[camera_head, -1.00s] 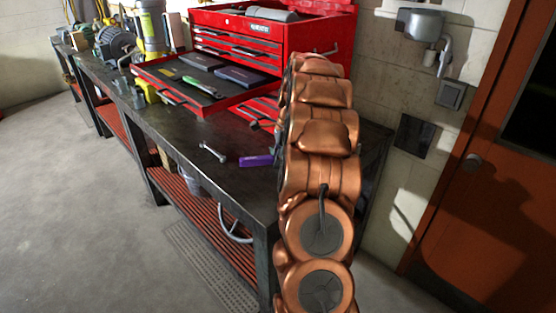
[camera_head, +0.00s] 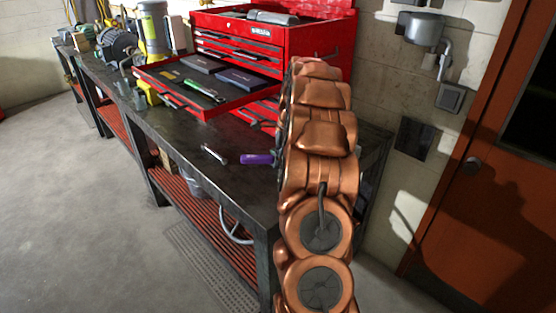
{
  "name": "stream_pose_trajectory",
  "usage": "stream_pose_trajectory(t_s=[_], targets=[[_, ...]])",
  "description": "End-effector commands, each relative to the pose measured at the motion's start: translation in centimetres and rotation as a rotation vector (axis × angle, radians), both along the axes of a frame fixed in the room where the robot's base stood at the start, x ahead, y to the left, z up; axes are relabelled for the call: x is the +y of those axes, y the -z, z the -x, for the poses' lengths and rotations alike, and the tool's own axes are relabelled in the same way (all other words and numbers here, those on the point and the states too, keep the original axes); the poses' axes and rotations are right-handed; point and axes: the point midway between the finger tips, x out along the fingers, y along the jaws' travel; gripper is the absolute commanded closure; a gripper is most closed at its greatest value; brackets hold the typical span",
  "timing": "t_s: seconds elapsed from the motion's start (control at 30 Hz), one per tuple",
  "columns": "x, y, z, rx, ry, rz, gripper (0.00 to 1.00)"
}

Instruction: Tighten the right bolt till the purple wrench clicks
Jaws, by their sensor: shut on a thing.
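The purple wrench (camera_head: 256,159) shows its purple handle just left of my arm, over the front part of the dark workbench. The rest of it is hidden behind my copper-coloured arm. A small dark part of my gripper (camera_head: 280,153) shows at the arm's left edge, at the right end of the handle. It is shut on the purple wrench, though the fingers are mostly hidden. The right bolt cannot be made out.
The workbench (camera_head: 190,135) also bears a loose silver wrench (camera_head: 214,154) left of the purple handle. A red tool chest (camera_head: 240,42) stands behind, its drawer open with a green-handled tool (camera_head: 204,89). A grey motor (camera_head: 117,46) stands far left.

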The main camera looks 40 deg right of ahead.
Motion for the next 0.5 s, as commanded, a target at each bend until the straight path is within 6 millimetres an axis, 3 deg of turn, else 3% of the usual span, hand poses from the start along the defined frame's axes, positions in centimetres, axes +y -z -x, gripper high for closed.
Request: stream_pose_trajectory(t_s=[0.5], targets=[[-0.77, 0.05, -0.83, 0.000, 0.098, -0.001, 1.00]])
